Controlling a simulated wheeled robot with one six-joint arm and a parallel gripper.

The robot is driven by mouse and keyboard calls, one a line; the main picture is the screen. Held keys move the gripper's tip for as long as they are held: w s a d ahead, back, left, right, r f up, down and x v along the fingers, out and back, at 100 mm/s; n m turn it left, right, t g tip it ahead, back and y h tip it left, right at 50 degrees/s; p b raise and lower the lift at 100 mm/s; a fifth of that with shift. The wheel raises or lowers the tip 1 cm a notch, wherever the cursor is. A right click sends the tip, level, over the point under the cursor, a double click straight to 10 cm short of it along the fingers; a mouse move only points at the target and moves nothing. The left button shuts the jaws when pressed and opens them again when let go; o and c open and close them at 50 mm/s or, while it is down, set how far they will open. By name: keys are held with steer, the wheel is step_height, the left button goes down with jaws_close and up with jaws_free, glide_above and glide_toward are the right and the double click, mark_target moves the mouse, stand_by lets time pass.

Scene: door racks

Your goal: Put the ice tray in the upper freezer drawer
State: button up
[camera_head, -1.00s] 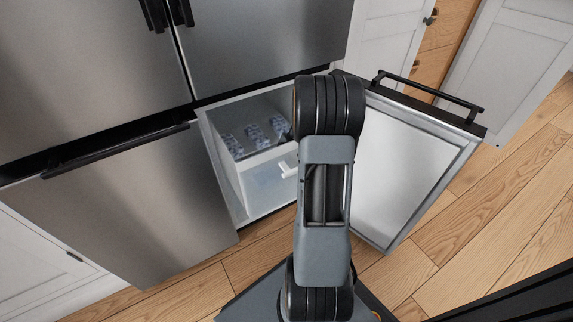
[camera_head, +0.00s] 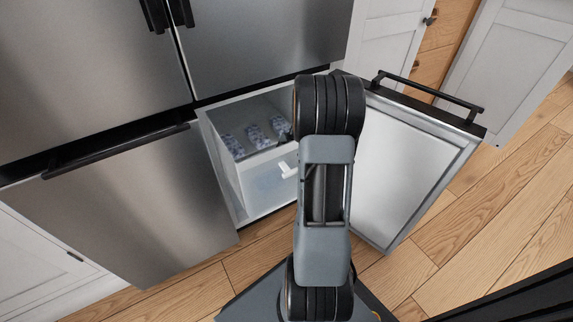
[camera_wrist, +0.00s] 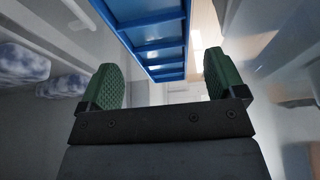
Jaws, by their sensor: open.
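The blue ice tray (camera_wrist: 152,30) shows in the wrist view, its ribbed compartments slanting down from the top edge. My gripper (camera_wrist: 164,84) is open, with its green finger pads spread apart; the tray appears beyond and between them, and I cannot tell whether it touches a pad. The upper freezer drawer (camera_head: 262,165) is in the open freezer compartment in the head view, with a pale front and white handle. My arm hides the gripper's fingers, the tray and the drawer's right part in the head view.
Several blue-and-white packages (camera_head: 254,136) lie in the drawer, and some show at the left of the wrist view (camera_wrist: 22,65). The open freezer door (camera_head: 385,170) stands to the right of my arm. The closed left freezer door (camera_head: 130,205) is beside the opening.

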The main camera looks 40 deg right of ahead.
steer(key=p+v, duration=0.2)
steer(key=v, duration=0.5)
steer(key=shift+r, duration=0.4)
steer(key=shift+d, duration=0.1)
